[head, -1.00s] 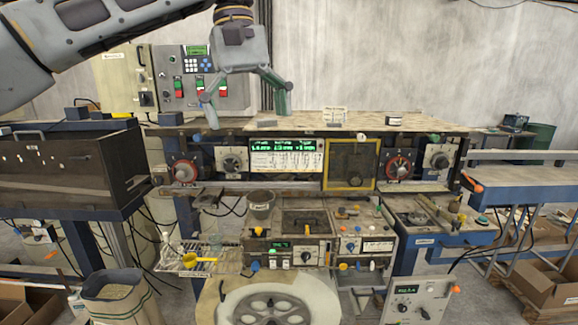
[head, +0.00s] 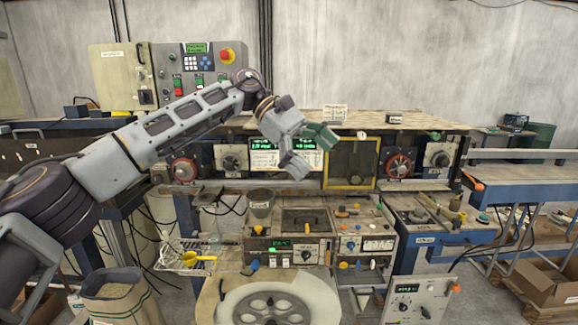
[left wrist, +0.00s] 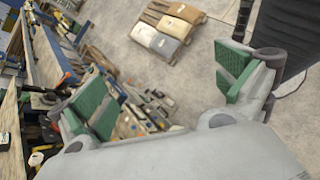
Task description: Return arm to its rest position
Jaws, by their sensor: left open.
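My left arm comes in from the left in the head view. Its left gripper (head: 312,153) hangs in front of the machine's upper panel and partly covers the green-lit display (head: 270,146). The gripper has green finger pads, is open, and holds nothing. In the left wrist view the two green-padded fingers (left wrist: 165,95) stand wide apart with floor and bench between them. My right gripper is not in view.
The laminating machine's wooden top (head: 365,121) lies just behind the gripper. A control cabinet (head: 120,75) stands at the back left. A blue-framed conveyor (head: 525,175) stands right.

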